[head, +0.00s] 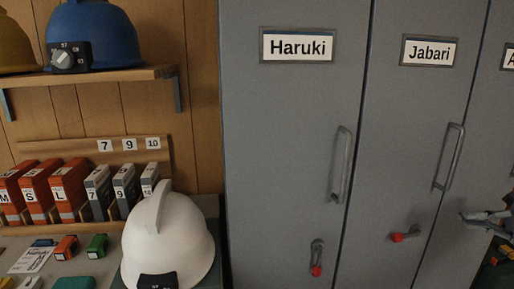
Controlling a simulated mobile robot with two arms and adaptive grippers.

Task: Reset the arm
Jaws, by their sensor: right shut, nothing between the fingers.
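My right gripper (484,217) shows at the right edge in the head view. Most of my right arm is outside the picture. My left gripper is not in view.
The Haruki locker (290,130) stands left of Jabari; both doors look closed. Haruki's red-tipped latch (316,258) points down, Jabari's (405,235) sideways. A white helmet (165,240) stands on the bench, near orange boxes (70,187). A blue helmet (105,35) sits on the shelf.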

